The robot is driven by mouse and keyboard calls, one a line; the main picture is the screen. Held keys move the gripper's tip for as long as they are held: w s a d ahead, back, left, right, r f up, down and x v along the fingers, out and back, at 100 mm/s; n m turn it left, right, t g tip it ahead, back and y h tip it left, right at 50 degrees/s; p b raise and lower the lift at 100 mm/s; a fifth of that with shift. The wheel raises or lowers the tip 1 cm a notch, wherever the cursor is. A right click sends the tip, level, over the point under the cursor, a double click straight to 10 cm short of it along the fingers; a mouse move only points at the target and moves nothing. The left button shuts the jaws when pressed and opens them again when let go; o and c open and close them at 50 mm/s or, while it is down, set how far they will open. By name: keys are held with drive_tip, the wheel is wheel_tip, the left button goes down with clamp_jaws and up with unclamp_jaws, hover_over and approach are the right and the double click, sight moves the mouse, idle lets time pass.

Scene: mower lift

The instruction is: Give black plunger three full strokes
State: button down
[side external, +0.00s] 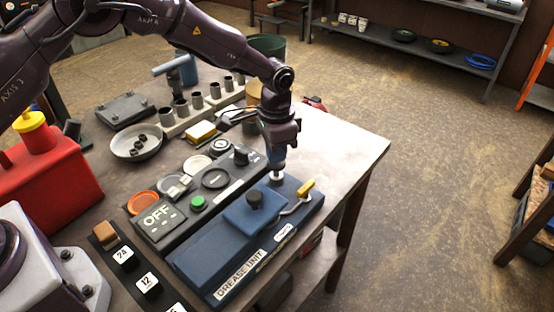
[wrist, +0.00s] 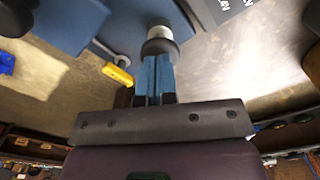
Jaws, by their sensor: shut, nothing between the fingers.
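The blue grease unit (side external: 195,262) lies on the bench near its right edge. A short post with a dark cap and pale collar (side external: 276,177) stands at its far end; it also shows in the wrist view (wrist: 160,36). A black round knob (side external: 255,198) sits on the raised blue block nearer the camera. I cannot tell for certain which of the two is the black plunger. My gripper (side external: 277,166) points down, shut and empty, with its blue fingertips (wrist: 158,62) right at the capped post. Whether they touch it is unclear.
A yellow-handled lever (side external: 305,189) is close beside my gripper, to the right. A dark control panel with a green button (side external: 198,202) and an OFF display lies to the left. A bowl (side external: 136,141) and a red can (side external: 45,170) are farther left. The bench's far right corner is clear.

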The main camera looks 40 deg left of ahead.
drive_tip(key=shift+f, duration=1.4)
drive_tip(key=shift+r, duration=3.2)
wheel_tip(320, 180, up, 4)
drive_tip(key=shift+f, duration=3)
drive_tip(key=shift+f, duration=0.15)
